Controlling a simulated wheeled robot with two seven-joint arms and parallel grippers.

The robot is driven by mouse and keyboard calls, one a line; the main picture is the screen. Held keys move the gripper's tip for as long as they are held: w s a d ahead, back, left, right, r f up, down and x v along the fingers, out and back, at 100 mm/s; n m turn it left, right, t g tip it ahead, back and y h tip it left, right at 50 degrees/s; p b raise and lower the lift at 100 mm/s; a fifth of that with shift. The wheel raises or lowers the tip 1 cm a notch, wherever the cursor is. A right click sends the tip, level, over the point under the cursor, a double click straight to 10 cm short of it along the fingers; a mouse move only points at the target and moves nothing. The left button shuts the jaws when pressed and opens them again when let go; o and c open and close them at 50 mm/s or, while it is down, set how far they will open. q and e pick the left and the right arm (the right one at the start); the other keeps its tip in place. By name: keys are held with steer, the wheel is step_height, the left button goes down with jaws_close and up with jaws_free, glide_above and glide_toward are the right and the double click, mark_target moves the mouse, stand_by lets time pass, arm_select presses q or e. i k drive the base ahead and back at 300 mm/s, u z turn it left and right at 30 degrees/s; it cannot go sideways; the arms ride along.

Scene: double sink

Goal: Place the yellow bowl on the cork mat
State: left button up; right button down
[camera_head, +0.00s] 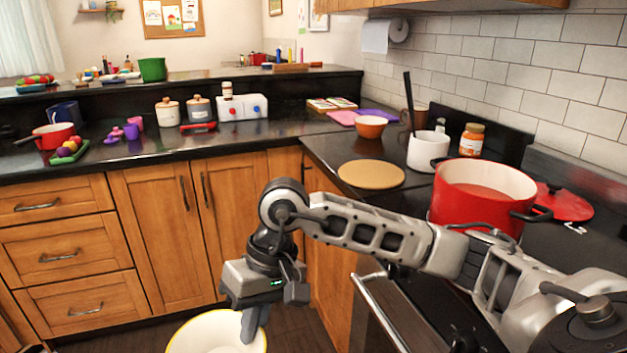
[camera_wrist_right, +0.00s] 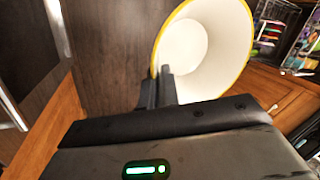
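The yellow bowl (camera_head: 200,335), white inside with a yellow rim, is at the bottom of the head view, cut off by the frame edge. My right gripper (camera_head: 254,322) is shut on its rim and holds it in the air in front of the cabinets. The right wrist view shows the fingers (camera_wrist_right: 159,84) together at the rim of the bowl (camera_wrist_right: 205,50). The round cork mat (camera_head: 371,175) lies bare on the counter, up and to the right of the gripper. My left gripper is not in view.
A red pot (camera_head: 470,200) stands right of the mat. A white mug (camera_head: 428,150) and an orange bowl (camera_head: 371,127) stand behind it. The counter's front edge (camera_head: 325,180) lies close to the mat. My right arm crosses in front of the stove.

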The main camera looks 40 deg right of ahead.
mark_target(371, 171)
steer(key=u, duration=0.3)
steer(key=i, duration=1)
steer(key=z, duration=1.2)
steer(key=i, duration=1.25)
steer(key=z, duration=1.15)
